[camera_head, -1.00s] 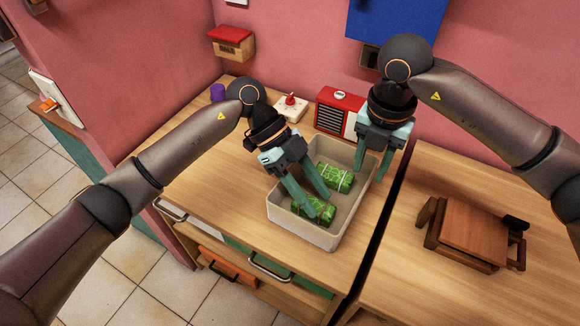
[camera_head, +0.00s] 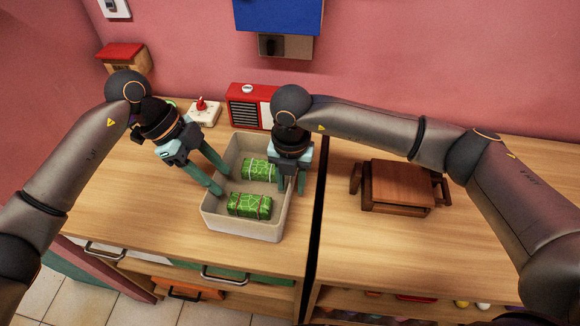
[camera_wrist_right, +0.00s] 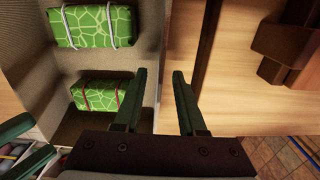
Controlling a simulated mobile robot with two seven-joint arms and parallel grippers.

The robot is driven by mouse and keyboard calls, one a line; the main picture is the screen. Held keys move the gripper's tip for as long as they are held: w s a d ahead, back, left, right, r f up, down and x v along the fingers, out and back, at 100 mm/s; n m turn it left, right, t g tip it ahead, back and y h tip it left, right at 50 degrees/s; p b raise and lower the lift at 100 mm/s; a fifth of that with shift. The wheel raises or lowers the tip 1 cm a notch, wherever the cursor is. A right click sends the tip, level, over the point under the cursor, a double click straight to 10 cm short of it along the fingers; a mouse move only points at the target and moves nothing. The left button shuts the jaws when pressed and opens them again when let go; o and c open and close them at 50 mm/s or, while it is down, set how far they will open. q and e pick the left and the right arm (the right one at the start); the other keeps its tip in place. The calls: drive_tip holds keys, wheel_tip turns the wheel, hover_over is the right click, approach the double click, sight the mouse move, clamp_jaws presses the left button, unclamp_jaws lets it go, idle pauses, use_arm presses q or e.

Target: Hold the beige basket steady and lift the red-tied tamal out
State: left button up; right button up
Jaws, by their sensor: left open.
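The beige basket (camera_head: 270,232) stands on the wooden counter. The red-tied tamal (camera_head: 249,205), a green patterned bundle, lies in its near part and also shows in the right wrist view (camera_wrist_right: 100,95). A white-tied green tamal (camera_head: 260,169) lies behind it, also in the right wrist view (camera_wrist_right: 92,27). My left gripper (camera_head: 221,182) is open at the basket's left side, fingertips by the left wall and left of the tamales; contact is unclear. My right gripper (camera_head: 291,186) is open at the right wall; the right wrist view shows its parted fingers (camera_wrist_right: 161,77) with the wall between them.
A red box with a slatted front (camera_head: 247,105) and a white block with a red knob (camera_head: 204,111) stand behind the basket. A dark gap separates this counter from the right one, which carries a brown wooden object (camera_head: 402,186). The counter left of the basket is clear.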

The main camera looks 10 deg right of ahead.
sight(249, 202)
drive_tip(key=shift+f, duration=0.85)
clamp_jaws()
idle(0.8)
use_arm(q)
drive_tip(key=shift+o, duration=0.6)
drive_tip(key=shift+r, duration=0.1)
drive_tip(key=o, duration=0.3)
drive_tip(key=shift+s+d+r+y, duration=0.1)
drive_tip(key=shift+d+r+y, duration=0.15)
drive_tip(key=shift+r, duration=0.2)
drive_tip(key=shift+s+d+r+y, duration=0.1)
drive_tip(key=shift+d+r+y, duration=0.15)
drive_tip(key=shift+r, duration=0.2)
drive_tip(key=shift+o, duration=0.8)
drive_tip(key=shift+t, duration=0.3)
drive_tip(key=shift+o, duration=0.5)
drive_tip(key=x, duration=1.1)
drive_tip(key=shift+s+d+f, duration=0.15)
drive_tip(key=shift+s+f, duration=0.05)
drive_tip(key=shift+f, duration=0.15)
